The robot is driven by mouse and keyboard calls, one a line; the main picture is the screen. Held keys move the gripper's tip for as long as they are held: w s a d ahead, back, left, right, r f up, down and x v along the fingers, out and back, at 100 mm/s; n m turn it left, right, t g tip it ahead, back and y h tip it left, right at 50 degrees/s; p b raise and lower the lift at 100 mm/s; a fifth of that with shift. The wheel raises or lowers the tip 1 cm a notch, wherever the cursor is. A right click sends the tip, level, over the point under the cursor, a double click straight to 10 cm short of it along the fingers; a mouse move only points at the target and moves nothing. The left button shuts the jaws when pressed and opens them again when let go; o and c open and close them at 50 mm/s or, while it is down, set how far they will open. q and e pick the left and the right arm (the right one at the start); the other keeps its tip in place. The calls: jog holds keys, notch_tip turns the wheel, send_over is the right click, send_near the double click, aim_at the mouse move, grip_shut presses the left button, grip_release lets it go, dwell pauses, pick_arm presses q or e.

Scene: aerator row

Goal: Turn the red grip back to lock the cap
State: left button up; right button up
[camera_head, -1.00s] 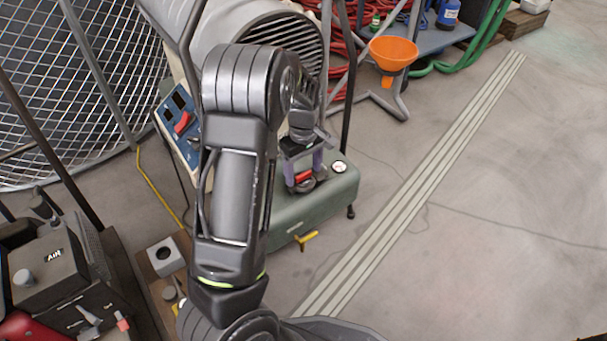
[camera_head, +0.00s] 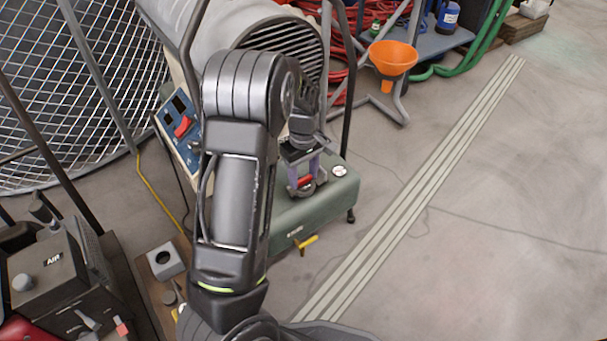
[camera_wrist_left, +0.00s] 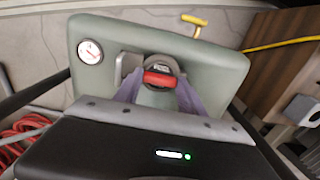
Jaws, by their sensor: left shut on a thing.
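The red grip (camera_head: 304,181) sits on a dark round cap (camera_head: 303,190) on top of the green tank (camera_head: 275,216). In the left wrist view the red grip (camera_wrist_left: 160,79) lies roughly crosswise over the cap (camera_wrist_left: 160,66), with the tank (camera_wrist_left: 235,68) around it. My left gripper (camera_head: 305,180) reaches down from above, and its purple-padded fingers (camera_wrist_left: 158,84) stand on both sides of the red grip, shut on it. The underside of the cap is hidden. My right gripper does not show.
A gauge (camera_wrist_left: 90,52) and a yellow-handled valve (camera_head: 306,244) are on the tank. A blue control panel (camera_head: 180,127) stands behind my left arm. An orange funnel (camera_head: 393,58) stands at the back. The floor to the right is clear.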

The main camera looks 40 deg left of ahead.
pick_arm(q)
jog(key=shift+c, duration=0.5)
jog(key=shift+r+m+p, duration=0.15)
jog(key=shift+m+p, duration=1.2)
jog(key=shift+m, duration=0.25)
jog(key=m+p, duration=0.3)
jog(key=m, duration=0.2)
jog(key=m+p, duration=0.2)
jog(key=m, duration=0.3)
jog(key=shift+m, duration=0.4)
jog(key=shift+m+p, duration=0.6)
jog(key=shift+m, duration=1.4)
